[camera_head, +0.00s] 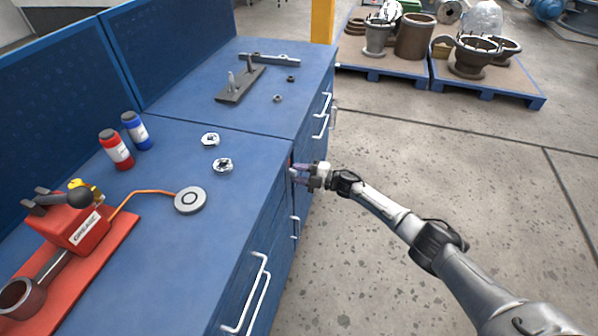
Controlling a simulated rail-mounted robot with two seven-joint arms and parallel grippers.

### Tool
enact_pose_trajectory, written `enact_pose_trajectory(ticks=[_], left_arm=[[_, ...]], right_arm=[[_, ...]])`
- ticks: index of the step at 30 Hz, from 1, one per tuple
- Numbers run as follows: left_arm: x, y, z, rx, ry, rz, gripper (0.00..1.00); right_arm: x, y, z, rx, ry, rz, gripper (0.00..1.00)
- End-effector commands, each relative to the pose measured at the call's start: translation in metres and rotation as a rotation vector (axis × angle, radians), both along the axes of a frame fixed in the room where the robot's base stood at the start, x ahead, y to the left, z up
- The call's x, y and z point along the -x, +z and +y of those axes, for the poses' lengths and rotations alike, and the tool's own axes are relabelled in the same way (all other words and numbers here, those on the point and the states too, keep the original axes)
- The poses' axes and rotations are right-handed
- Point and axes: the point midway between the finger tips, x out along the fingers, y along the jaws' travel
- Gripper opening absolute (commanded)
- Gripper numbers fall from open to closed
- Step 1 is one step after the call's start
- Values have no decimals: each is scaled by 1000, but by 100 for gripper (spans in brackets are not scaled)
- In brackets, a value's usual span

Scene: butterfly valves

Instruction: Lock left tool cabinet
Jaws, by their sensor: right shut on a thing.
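The blue tool cabinets stand side by side along the left. The nearer one (245,215) is the left cabinet in the picture, and the farther one (310,75) meets it at a seam in the top. My right gripper (297,174) is at the front face of the cabinets, just below the top edge and close to this seam. It is shut on a small part at the cabinet front, which the fingers mostly hide. A small red bit shows just above the fingers. I cannot tell the lock's position. My left gripper is not in view.
White handles (258,290) stick out from the cabinet fronts. The top holds a red grease pump (80,228), a red bottle (116,150), a blue bottle (137,131) and small metal parts. The floor to the right is clear up to loaded blue pallets (480,92).

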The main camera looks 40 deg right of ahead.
Motion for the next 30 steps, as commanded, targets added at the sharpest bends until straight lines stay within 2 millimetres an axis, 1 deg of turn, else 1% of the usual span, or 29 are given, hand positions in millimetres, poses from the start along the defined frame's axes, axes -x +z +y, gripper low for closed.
enact_pose_trajectory(ticks=[17, 18, 26, 30], left_arm=[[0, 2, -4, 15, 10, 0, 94], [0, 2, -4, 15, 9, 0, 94], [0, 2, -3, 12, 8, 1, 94], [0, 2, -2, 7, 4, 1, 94]], right_arm=[[0, 0, 0, -25, 0, 18, 10], [0, 0, 0, -26, 0, 17, 35], [0, 0, 0, -24, 0, 17, 60], [0, 0, 0, -24, 0, 17, 60]])
